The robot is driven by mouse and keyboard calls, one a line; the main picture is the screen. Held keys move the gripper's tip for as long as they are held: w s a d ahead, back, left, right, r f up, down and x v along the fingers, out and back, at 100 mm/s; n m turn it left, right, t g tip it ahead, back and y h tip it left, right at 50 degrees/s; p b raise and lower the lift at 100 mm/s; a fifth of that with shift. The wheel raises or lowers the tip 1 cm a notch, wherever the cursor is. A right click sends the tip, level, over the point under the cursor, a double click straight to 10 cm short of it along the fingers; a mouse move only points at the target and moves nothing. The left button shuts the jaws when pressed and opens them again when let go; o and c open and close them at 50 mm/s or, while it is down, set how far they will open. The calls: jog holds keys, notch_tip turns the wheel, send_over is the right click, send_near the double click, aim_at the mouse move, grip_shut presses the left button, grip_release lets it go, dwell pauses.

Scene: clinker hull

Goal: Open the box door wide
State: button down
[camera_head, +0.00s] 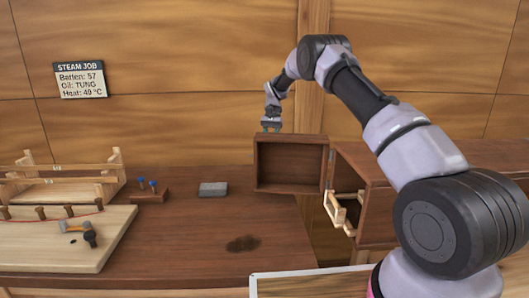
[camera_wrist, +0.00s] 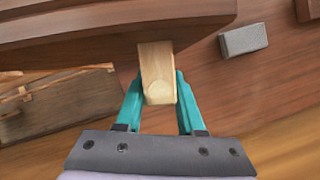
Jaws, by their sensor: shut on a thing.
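The box (camera_head: 385,180) is dark wood and stands at the right. Its door (camera_head: 291,187) is swung out to the left of the opening, with its recessed inner side facing the head camera. My gripper (camera_head: 271,131) is at the door's top edge, toward its free left end, and its fingertips are partly hidden there. In the wrist view, my gripper (camera_wrist: 158,95) is shut on a pale wooden handle (camera_wrist: 157,65) that juts from the dark door (camera_wrist: 90,30).
A pale wooden frame (camera_head: 340,212) shows at the box opening. On the bench (camera_head: 190,235) are a grey block (camera_head: 213,189), a small rack with blue-topped pieces (camera_head: 149,194), and a pale board (camera_head: 70,250) with a mallet. The bench left of the door is mostly clear.

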jog(key=shift+w+d+m, duration=0.3)
jog(key=shift+w+d, duration=0.1)
jog(key=shift+d, duration=0.1)
jog(key=shift+f, duration=0.1)
jog(key=c, duration=0.7)
grip_release()
jog(key=shift+c, duration=0.2)
jog(key=v, duration=1.1)
jog(key=shift+d, duration=0.1)
